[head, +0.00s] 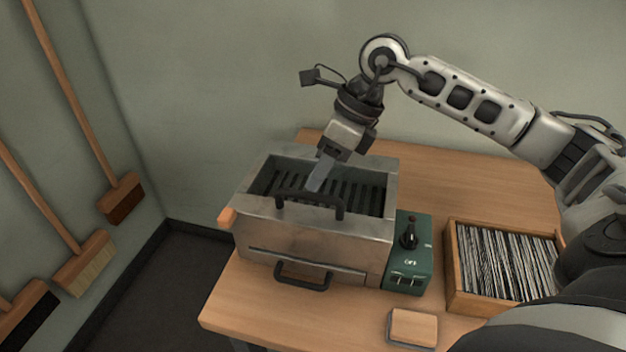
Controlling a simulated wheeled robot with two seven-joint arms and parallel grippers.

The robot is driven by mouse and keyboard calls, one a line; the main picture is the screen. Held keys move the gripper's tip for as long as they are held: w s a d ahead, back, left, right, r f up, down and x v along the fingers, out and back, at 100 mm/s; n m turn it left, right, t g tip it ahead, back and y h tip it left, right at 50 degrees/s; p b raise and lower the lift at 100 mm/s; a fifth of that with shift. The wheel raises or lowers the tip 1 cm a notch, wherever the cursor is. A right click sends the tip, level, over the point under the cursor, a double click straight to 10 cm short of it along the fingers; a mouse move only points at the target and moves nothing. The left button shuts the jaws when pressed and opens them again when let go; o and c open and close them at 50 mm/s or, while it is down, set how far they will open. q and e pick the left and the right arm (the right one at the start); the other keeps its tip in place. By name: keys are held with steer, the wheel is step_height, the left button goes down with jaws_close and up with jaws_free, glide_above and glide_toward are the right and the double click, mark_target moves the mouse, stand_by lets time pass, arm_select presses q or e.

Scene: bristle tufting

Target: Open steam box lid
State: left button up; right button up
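The steam box (315,240) is a grey metal box on the wooden table, with dark slats (355,195) showing inside its top rim. A black arched handle (310,198) stands at the top front edge. I cannot make out a separate lid panel. A second black handle (303,277) is low on the front face. My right gripper (318,174) points down over the box, its fingertips just behind the upper handle; contact is unclear. Its fingers overlap in this view, so their opening is hidden. My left gripper is out of view.
A green control box (408,270) with a black lever adjoins the box on the right. A wooden tray (452,270) of bristle strips and a small wooden block (413,327) are nearby. Brooms lean on the left wall. The table behind the tray is clear.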

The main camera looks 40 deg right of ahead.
mark_target(308, 193)
steer(key=shift+x, duration=1.75)
jaws_close()
steer(key=shift+d+r, duration=0.1)
steer(key=shift+d, duration=0.05)
